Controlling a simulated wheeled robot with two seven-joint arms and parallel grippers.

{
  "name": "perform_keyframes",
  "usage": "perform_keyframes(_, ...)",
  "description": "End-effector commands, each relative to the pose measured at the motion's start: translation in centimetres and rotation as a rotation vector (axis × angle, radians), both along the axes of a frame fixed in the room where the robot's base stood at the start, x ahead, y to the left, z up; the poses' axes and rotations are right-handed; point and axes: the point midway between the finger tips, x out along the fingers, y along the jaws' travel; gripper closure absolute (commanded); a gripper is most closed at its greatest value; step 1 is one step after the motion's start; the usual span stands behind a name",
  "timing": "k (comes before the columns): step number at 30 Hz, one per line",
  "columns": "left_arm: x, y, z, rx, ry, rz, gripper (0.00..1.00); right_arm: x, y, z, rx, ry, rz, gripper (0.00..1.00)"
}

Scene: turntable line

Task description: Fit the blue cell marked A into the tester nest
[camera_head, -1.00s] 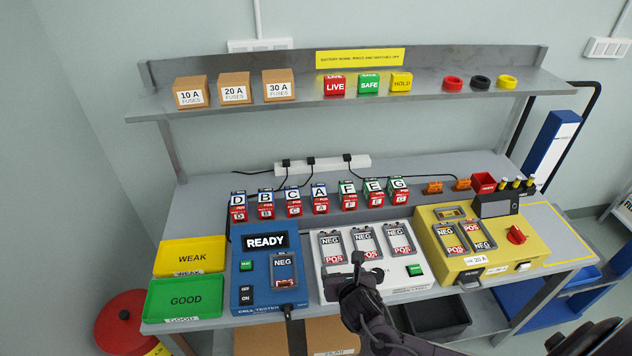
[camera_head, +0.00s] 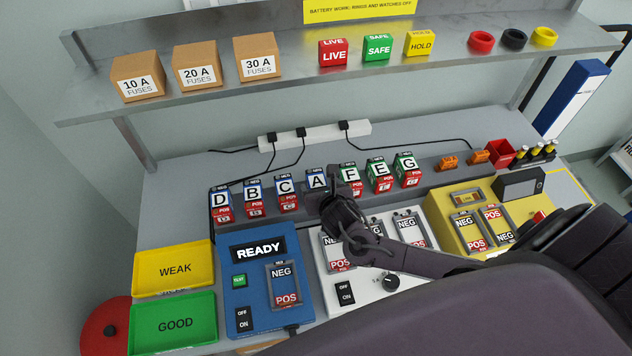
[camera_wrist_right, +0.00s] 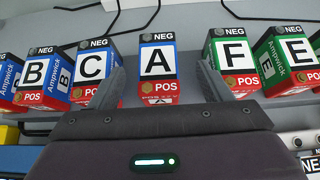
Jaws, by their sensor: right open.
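The blue cell marked A (camera_head: 317,181) stands upright in the row of cells at the back of the bench, with blue sides, a white letter face and a red POS band. It also shows in the right wrist view (camera_wrist_right: 158,62), between the two fingers. My right gripper (camera_head: 335,182) is open in front of it; in the right wrist view the gripper (camera_wrist_right: 160,85) has a finger on each side of cell A. Contact cannot be told. The tester nest (camera_head: 284,287) is on the blue cell tester (camera_head: 245,317), marked NEG and POS, and looks empty. My left gripper is out of view.
Blue cells D, B and C (camera_head: 287,190) stand left of A; green cells F, E and G (camera_head: 407,170) stand right. A white charger (camera_head: 378,310) and a yellow unit (camera_head: 440,208) are to the right. Yellow WEAK and green GOOD trays (camera_head: 150,325) are on the left.

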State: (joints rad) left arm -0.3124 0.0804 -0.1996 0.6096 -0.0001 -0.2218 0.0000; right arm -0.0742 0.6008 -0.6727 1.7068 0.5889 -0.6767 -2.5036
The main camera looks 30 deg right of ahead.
Motion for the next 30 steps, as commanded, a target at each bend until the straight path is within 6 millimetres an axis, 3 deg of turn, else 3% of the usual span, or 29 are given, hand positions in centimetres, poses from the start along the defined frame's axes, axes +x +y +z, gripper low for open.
perform_keyframes(5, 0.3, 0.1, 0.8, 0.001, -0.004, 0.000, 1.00, 1.1, -0.2, -0.7, 0.001, 0.000, -0.003, 0.28)
perform_keyframes(13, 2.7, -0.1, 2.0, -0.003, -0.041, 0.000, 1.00, 3.6, -0.6, -2.9, -0.001, -0.001, -0.002, 0.28)
perform_keyframes(23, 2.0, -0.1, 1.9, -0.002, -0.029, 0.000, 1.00, 4.1, -0.7, -3.4, 0.001, 0.000, 0.001, 0.28)
perform_keyframes(30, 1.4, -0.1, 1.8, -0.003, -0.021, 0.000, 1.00, 4.1, -0.8, -3.4, 0.000, 0.000, 0.000, 0.56)
